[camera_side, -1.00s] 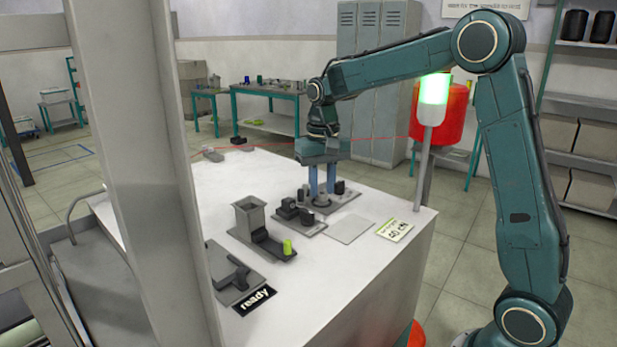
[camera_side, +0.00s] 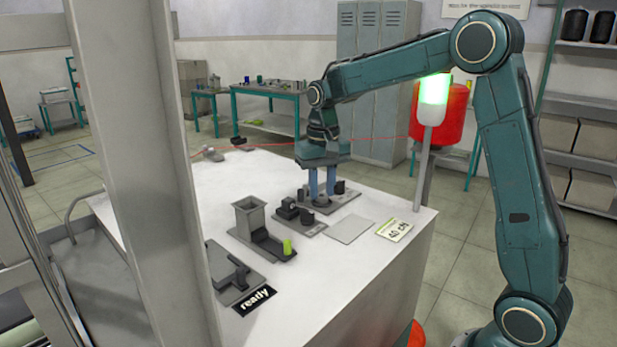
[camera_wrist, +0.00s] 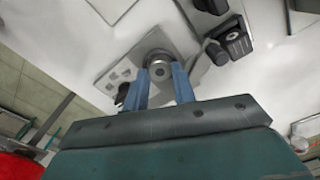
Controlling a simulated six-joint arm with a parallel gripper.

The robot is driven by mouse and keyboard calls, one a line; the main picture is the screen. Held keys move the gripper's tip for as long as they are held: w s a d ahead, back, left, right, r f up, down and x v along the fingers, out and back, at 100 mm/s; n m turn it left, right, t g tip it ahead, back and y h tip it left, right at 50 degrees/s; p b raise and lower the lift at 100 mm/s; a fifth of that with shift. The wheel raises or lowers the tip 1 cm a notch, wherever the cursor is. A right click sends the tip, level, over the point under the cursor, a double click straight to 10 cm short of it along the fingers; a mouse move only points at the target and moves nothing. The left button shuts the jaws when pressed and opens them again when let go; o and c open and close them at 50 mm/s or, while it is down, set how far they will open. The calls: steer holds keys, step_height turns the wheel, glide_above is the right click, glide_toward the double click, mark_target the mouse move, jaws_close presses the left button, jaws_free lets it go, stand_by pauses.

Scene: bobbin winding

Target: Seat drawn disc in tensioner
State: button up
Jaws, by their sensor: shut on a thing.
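A larger round grey seat (camera_wrist: 158,55) shows just beyond the fingertips, probably the tensioner. I cannot tell whether the disc touches it. In the side view the fingers hide most of the disc and seat. A short black post (camera_side: 340,187) stands beside the fingers on the plate.
Black blocks (camera_side: 288,208) and a dark cylinder (camera_side: 307,217) stand close by on the front left. A grey hopper (camera_side: 250,217), a yellow-green cylinder (camera_side: 287,247) and a "ready" sign (camera_side: 254,300) are nearer. A flat grey pad (camera_side: 349,229) lies bare. A red line crosses behind the gripper.

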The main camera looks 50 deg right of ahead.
steer(key=o, duration=0.8)
steer(key=shift+o, duration=0.2)
steer(key=shift+a, duration=0.1)
steer(key=shift+w+r, duration=0.1)
steer(key=shift+r, duration=3.45)
